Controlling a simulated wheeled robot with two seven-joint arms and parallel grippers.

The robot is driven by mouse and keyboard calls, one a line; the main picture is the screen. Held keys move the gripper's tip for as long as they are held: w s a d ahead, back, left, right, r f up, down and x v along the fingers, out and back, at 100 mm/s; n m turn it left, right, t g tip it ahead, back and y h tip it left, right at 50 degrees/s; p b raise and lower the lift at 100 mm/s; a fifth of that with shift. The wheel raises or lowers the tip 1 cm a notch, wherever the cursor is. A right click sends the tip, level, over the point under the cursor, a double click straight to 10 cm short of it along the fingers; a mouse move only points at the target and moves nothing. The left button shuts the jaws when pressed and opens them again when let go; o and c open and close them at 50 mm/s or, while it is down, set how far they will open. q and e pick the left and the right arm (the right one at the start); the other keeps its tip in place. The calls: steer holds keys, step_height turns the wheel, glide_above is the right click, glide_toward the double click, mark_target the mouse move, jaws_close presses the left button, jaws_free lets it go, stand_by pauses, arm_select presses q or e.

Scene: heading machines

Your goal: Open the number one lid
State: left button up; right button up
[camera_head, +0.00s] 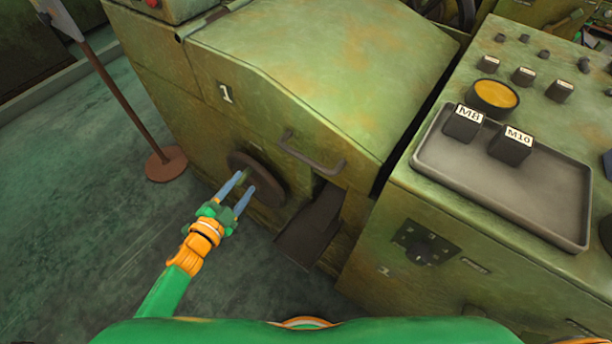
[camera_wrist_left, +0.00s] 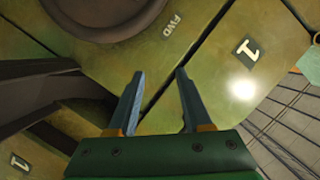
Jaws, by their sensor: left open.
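The number one lid (camera_head: 330,70) is a worn yellow-green sloping cover on the machine, and it is down. A bar handle (camera_head: 312,156) sits at the lid's lower front edge. My left gripper (camera_head: 246,184) is open and empty, left of and below the handle, overlapping the dark handwheel in the picture. In the left wrist view its fingers (camera_wrist_left: 160,76) point at the machine front, with nothing between them. My right gripper is out of view.
A dark round handwheel (camera_head: 266,186) stands out from the machine front, and a dark chute (camera_head: 312,228) juts out below the handle. At right a console carries a grey tray (camera_head: 500,178) with M8 and M10 blocks. Floor at left is mostly free, with a post on a round base (camera_head: 166,164).

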arm_select(q)
steer(key=w+d+r+m+h+b, duration=0.1)
steer(key=d+r+m+h+b, duration=0.35)
steer(key=m+h, duration=0.2)
steer(key=m+g+h+b, duration=0.2)
steer(key=m+g+h, duration=0.2)
steer(key=m, duration=0.5)
glide_toward(306, 157)
steer(key=w+d+f, duration=0.2)
steer(key=shift+w+d+r+m+h+p, duration=0.25)
steer(key=shift+d+r+p, duration=0.15)
steer(key=shift+d+r, duration=0.2)
steer(key=shift+w+d+r+m+h+p, duration=0.1)
steer(key=shift+w+d+r+m+p, duration=0.1)
steer(key=shift+d+r+p, duration=0.25)
steer(key=x, duration=0.4)
steer(key=shift+w+d+f, duration=0.1)
steer(key=shift+w+d, duration=0.05)
steer(key=shift+d, duration=0.15)
steer(key=shift+w+d, duration=0.1)
steer(key=shift+d, duration=0.15)
jaws_close()
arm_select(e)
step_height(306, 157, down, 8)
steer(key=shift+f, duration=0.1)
